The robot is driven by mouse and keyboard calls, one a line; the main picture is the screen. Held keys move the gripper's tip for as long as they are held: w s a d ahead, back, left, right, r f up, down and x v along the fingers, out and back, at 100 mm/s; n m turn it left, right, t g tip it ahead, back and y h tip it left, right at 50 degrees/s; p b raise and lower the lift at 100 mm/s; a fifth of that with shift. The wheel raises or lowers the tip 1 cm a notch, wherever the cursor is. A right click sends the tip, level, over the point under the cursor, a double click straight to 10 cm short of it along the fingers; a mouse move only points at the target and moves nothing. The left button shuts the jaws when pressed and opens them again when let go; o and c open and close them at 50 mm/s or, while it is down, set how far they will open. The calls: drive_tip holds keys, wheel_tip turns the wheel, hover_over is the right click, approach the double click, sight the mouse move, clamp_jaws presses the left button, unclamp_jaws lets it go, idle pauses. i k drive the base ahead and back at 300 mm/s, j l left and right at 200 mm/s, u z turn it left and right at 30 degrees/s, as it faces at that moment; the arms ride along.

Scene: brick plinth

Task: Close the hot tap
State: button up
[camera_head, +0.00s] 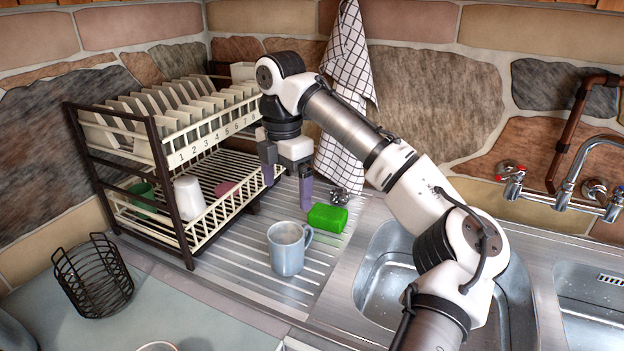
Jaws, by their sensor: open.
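The hot tap (513,182) is a chrome handle with red marks, at the left end of a chrome mixer on the stone wall at the right. Whether its valve is on or off cannot be told, and no water stream shows. The mixer's spout (604,140) is cut off by the right edge. My gripper (287,190) is open and empty, fingers pointing down, above the drainboard beside the dish rack. It is far to the left of the hot tap, with my arm stretching between them.
A dish rack (188,245) with plates and cups stands at the left. A grey mug (288,250), green sponge (327,218) and steel scourer (339,196) sit on the drainboard. A checked towel (346,100) hangs behind. My arm partly covers the sink (372,262). A wire basket (92,275) stands front left.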

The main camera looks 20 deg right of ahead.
sight(519, 172)
drive_tip(key=z, duration=1.5)
drive_tip(key=i+l+u, duration=0.35)
drive_tip(key=l, duration=0.25)
